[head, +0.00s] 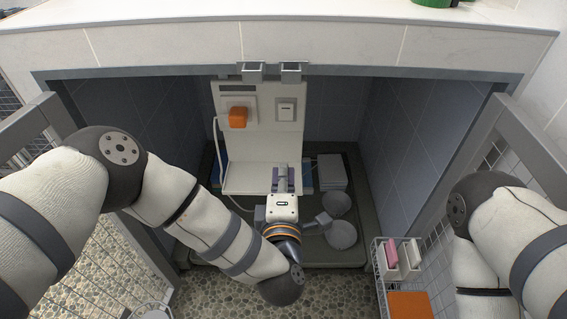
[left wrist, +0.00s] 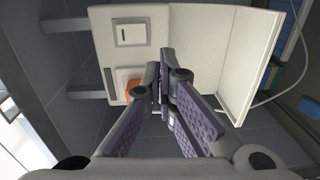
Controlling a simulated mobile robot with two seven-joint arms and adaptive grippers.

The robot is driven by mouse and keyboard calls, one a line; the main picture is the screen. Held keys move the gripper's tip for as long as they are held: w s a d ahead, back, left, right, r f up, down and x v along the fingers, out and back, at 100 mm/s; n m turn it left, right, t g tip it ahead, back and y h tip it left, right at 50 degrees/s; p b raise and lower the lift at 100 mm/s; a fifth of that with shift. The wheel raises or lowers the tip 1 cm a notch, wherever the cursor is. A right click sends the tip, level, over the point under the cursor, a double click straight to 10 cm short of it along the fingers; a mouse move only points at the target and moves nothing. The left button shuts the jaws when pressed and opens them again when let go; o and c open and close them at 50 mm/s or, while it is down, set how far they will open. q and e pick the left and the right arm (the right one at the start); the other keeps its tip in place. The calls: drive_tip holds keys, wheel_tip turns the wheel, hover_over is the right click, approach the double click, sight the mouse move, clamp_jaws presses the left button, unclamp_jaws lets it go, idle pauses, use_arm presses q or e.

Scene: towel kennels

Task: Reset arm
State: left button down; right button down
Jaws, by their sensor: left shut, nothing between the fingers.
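My left arm comes in from the left and reaches into the tiled kennel. My left gripper (head: 280,172) is in front of the white L-shaped panel, over its lower shelf (head: 240,178). In the left wrist view its purple-padded fingers (left wrist: 163,75) are together with nothing between them. The white panel (left wrist: 185,30) lies beyond the fingers. An orange block (head: 238,117) sits on the panel's upright part, beside a white switch-like plate (head: 286,110). In the left wrist view the fingers partly hide the orange block (left wrist: 131,90). My right arm shows at the right edge, but its gripper is out of sight.
Two round grey dishes (head: 342,235) and a grey box (head: 331,170) stand on the dark kennel floor tray. A wire basket (head: 381,275) with pink and white bottles and an orange item (head: 409,304) hangs at the right. Open barred doors flank the kennel; a ledge (head: 180,45) runs above.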

idle(0.3)
